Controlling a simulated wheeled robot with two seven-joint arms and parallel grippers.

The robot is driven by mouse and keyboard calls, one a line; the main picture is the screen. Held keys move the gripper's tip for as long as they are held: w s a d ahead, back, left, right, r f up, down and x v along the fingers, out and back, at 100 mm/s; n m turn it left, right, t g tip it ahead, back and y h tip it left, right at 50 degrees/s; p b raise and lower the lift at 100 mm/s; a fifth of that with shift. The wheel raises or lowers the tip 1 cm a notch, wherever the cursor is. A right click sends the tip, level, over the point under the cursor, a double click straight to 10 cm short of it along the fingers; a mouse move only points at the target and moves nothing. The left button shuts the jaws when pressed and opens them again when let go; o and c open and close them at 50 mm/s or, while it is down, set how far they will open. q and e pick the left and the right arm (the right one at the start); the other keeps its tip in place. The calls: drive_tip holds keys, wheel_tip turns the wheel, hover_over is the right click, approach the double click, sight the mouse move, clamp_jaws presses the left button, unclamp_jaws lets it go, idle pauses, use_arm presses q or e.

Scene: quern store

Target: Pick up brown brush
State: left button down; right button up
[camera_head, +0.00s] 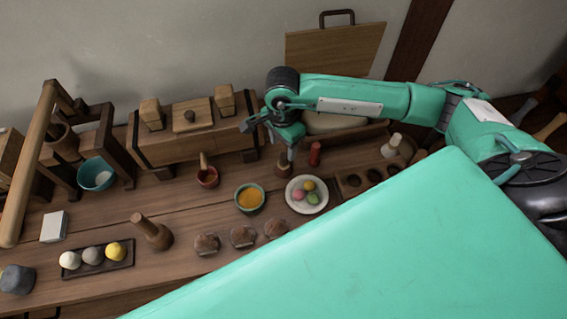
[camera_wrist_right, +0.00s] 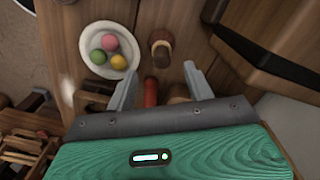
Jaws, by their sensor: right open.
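A small upright brown piece, which looks like the brown brush (camera_head: 283,168), stands on the wooden table just left of the white plate. In the right wrist view the brush (camera_wrist_right: 161,50) shows a dark rounded part and a pale band. It lies a little beyond the fingertips, roughly in line with the gap between them. My right gripper (camera_head: 268,136) is open and empty, above and slightly behind the brush. Its two spread fingers show in the right wrist view (camera_wrist_right: 160,74). My left gripper is not in view.
A wooden chest (camera_head: 165,150) is behind left. My teal body hides the front right of the table.

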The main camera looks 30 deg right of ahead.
sight(284, 156)
drive_tip(key=shift+f, duration=1.05)
drive_tip(key=f, duration=0.1)
drive_tip(key=f+p, duration=0.1)
drive_tip(key=f, duration=0.1)
drive_tip(key=shift+w+d+f+p, duration=0.1)
drive_tip(key=shift+d+f+p, duration=0.1)
drive_tip(key=shift+f+p, duration=0.1)
drive_tip(key=shift+f, duration=0.55)
drive_tip(key=shift+c, duration=1.1)
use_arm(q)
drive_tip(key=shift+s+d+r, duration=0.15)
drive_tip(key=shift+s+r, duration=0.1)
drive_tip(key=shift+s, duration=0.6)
use_arm(e)
drive_tip(key=c, duration=0.8)
drive_tip(key=shift+c, duration=0.3)
